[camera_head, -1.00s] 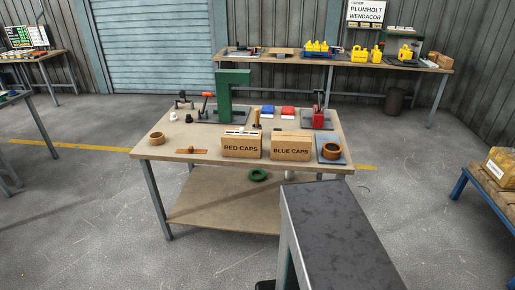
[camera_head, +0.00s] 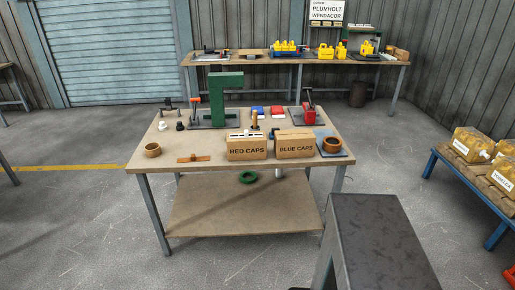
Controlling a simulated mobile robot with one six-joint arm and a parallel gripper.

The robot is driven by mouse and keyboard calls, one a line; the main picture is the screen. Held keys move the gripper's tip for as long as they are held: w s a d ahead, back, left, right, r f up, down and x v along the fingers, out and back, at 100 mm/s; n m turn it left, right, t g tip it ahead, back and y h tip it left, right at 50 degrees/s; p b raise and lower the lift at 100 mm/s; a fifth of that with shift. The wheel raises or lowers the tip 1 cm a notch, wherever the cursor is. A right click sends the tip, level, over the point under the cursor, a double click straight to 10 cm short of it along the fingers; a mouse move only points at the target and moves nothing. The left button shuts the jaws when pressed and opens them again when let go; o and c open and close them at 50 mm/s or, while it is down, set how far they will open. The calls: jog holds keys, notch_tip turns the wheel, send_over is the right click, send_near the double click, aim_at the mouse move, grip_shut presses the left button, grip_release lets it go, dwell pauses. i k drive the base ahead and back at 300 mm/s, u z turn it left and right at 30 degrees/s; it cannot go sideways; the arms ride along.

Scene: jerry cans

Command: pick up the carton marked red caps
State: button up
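The carton marked RED CAPS (camera_head: 248,152) stands upright near the front edge of the wooden workbench, with its label facing me. Some white shows at its top. The carton marked BLUE CAPS (camera_head: 295,150) stands close to its right. My gripper is not in view, and nothing is seen holding either carton.
A blue-framed bench (camera_head: 470,178) with yellow goods stands right.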

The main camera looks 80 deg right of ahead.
aim_at(238, 149)
jog(key=z, duration=0.6)
jog(key=i, duration=0.95)
jog(key=z, duration=0.45)
